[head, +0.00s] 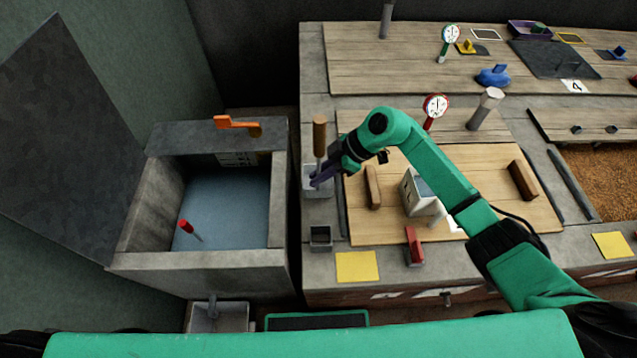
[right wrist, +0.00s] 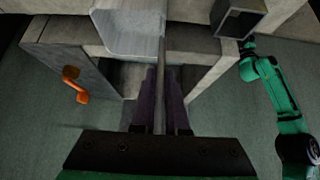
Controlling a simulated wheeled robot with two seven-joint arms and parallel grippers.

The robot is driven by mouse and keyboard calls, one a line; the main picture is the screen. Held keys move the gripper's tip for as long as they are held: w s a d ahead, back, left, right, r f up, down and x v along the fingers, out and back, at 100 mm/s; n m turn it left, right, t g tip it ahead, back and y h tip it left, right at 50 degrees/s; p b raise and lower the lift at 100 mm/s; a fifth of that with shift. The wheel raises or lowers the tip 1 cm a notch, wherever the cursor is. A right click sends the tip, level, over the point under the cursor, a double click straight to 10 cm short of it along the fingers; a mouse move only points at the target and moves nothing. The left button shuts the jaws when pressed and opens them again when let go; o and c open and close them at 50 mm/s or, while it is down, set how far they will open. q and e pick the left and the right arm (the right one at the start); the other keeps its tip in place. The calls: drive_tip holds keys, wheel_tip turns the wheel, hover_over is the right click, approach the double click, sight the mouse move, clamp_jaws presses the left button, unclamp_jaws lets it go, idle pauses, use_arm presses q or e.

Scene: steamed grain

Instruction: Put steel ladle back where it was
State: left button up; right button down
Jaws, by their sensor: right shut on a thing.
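My right gripper (head: 324,174) is shut on the steel ladle. The ladle's brown wooden handle (head: 319,134) stands about upright above the fingers. In the right wrist view the thin steel shaft (right wrist: 160,88) runs between the purple fingers (right wrist: 160,80). A pale grey square-sided metal piece (right wrist: 128,38) lies by the shaft at the counter's left edge; it also shows in the head view (head: 312,187). I cannot tell whether it is the ladle's bowl or a holder. My left gripper is not in the head view.
A dark square cup (head: 320,237) sits on the counter edge. Left is an open stone bin (head: 205,260) with a blue-grey floor, a red-handled tool (head: 185,226) and an orange handle (head: 237,124). A wooden board (head: 480,180) holds blocks. A yellow note (head: 357,266) lies in front.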

sight(318, 190)
wheel_tip(318, 190, down, 4)
drive_tip(key=shift+f, duration=0.1)
drive_tip(key=c, duration=0.9)
unclamp_jaws()
drive_tip(key=b+v, duration=0.1)
drive_tip(key=v, duration=1.1)
